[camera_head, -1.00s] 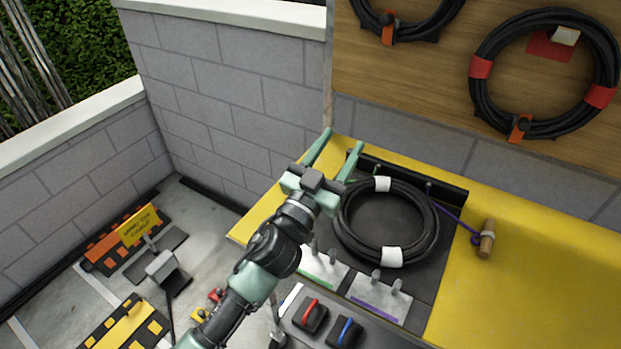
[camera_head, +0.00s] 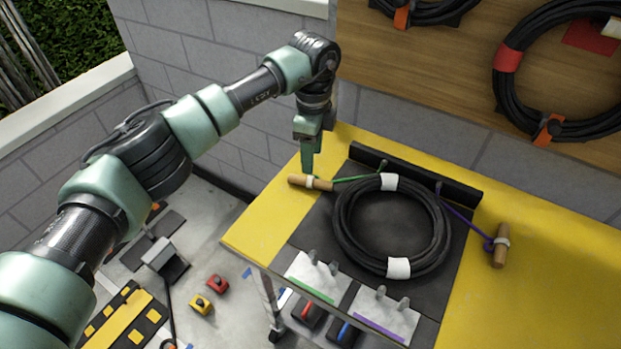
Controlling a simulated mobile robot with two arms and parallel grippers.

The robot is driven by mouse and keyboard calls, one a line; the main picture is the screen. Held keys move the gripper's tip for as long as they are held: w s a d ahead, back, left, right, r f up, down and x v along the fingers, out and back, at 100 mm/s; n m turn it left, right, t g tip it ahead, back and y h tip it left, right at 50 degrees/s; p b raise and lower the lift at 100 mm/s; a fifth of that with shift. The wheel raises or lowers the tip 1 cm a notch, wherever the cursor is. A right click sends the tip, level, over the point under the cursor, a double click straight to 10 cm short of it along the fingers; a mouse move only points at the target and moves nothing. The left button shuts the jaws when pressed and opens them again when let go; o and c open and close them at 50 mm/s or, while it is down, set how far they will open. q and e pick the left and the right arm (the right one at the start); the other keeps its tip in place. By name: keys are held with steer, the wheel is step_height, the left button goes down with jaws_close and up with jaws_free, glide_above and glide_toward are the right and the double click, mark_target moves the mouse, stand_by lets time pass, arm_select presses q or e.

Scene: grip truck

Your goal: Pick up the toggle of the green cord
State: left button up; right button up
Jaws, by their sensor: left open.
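The toggle of the green cord (camera_head: 318,184) is a short light-wood peg lying on the left part of the yellow bench top. The green cord (camera_head: 358,178) runs from it to the right, toward the black coiled cable (camera_head: 344,232). My left gripper (camera_head: 309,172) points down just above the toggle, its fingertips at or very near it. The fingers overlap from this angle, so contact cannot be told. The gripper is open. My right gripper is not in view.
A second wooden toggle (camera_head: 501,246) on a purple cord (camera_head: 466,224) lies to the right. Two white plates with pegs (camera_head: 317,276) stand at the front. A black raised bar (camera_head: 415,174) runs behind the coil. Cables hang on the wooden board (camera_head: 460,65).

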mark_target(311, 179)
arm_select(q)
steer(key=f, duration=0.2)
steer(key=f+p, duration=0.2)
steer(key=f, duration=0.1)
steer(key=shift+s+a+f, duration=0.2)
steer(key=shift+s+f, duration=0.1)
steer(key=shift+f, duration=0.5)
jaws_close()
